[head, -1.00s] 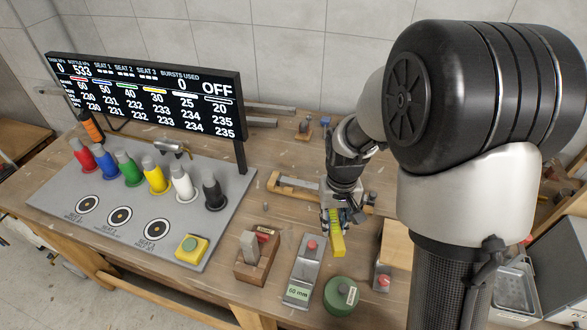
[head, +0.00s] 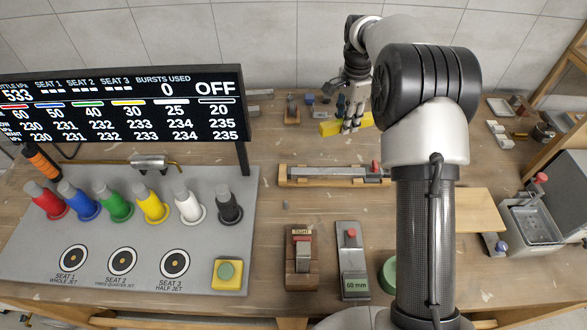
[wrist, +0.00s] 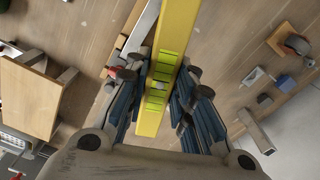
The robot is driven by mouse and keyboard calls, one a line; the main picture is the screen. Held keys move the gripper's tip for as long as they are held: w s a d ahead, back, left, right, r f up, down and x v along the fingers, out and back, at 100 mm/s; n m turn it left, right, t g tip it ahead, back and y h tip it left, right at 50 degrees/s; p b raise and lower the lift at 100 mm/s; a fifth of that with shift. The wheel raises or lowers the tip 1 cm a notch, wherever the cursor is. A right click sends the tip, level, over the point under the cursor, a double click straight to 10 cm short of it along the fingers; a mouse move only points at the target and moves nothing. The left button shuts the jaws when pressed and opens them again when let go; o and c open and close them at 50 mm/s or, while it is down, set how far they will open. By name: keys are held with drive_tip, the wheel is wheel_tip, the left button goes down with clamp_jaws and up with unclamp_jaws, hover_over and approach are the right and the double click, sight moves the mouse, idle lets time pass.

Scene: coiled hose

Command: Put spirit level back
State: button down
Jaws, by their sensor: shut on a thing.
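The yellow spirit level (head: 329,128) is held in my gripper (head: 352,118) toward the back of the bench, to the right of the display. Part of it is hidden by the fingers and arm. In the wrist view the level (wrist: 178,35) runs up and down the picture, with green vial windows. The blue-padded fingers of my gripper (wrist: 162,88) are shut on it from both sides. The level appears raised above the bench top. Its far end is cut off in the wrist view.
A long wooden cradle (head: 300,182) with a grey metal bar and red knob lies in front of the level. The grey panel (head: 60,210) with coloured nozzles stands left. Small blocks (head: 292,115) sit at the back. A bare board (head: 470,208) lies right of my arm.

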sight(337, 162)
drive_tip(key=w+f+m+b, duration=0.1)
drive_tip(key=f+b, duration=0.1)
drive_tip(key=f, duration=0.4)
drive_tip(key=w+f+m+b, duration=0.1)
drive_tip(key=f+b, duration=0.1)
drive_tip(key=f, duration=0.4)
drive_tip(key=w+f+m+b, duration=0.1)
drive_tip(key=f+b, duration=0.1)
drive_tip(key=f, duration=0.4)
drive_tip(key=shift+f+m, duration=0.2)
drive_tip(key=shift+m, duration=0.2)
drive_tip(key=shift+f, duration=0.1)
drive_tip(key=c, duration=1.7)
unclamp_jaws()
drive_tip(key=shift+o, duration=0.2)
